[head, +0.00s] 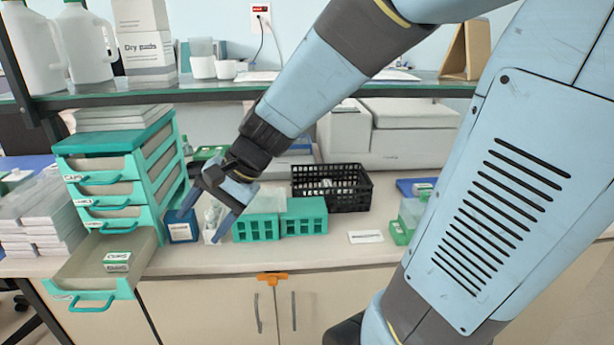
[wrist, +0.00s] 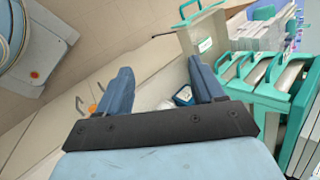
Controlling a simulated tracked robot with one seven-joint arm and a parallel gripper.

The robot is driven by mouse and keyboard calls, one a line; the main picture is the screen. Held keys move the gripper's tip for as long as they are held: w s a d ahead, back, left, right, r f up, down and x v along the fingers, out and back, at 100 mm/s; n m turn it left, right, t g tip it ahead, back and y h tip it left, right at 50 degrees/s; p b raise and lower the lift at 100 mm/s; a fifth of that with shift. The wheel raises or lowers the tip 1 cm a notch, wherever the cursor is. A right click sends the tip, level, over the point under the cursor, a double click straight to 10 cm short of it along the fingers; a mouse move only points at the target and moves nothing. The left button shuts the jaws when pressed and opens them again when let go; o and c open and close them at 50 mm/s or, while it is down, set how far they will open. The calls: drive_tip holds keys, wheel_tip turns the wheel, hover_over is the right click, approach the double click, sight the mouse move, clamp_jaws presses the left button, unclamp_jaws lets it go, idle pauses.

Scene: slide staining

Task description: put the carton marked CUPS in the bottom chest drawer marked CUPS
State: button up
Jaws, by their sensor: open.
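The carton marked CUPS (head: 117,262) is a small white and green box. It lies inside the bottom drawer (head: 75,265) of the teal chest (head: 160,150), and that drawer is pulled out. The carton also shows as a small pale and green shape in the drawer in the wrist view (wrist: 205,45). My gripper (head: 212,225) is open and empty. It is above the bench, to the right of the chest and apart from the drawer and carton. The drawer's front label is too small to read in full.
The upper chest drawers (head: 95,180) look shut. Teal racks (head: 303,216), a blue box (head: 181,225) and a black basket (head: 345,187) stand on the bench right of the chest. Stacked white boxes (head: 40,215) are to its left. A shelf (head: 300,90) runs above.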

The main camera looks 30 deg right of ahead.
drive_tip(key=s+d+r+n+t+h, duration=0.2)
drive_tip(key=s+d+r+n+h, duration=0.1)
drive_tip(key=d, duration=0.5)
drive_tip(key=s+d+r+n+t+h, duration=0.1)
drive_tip(key=s+d+r+n+h, duration=0.2)
drive_tip(key=d, duration=0.6)
drive_tip(key=shift+s+r+n+t+h, duration=0.4)
drive_tip(key=shift+s+r+h, duration=0.15)
drive_tip(key=shift+r+h, duration=0.25)
drive_tip(key=shift+a, duration=0.1)
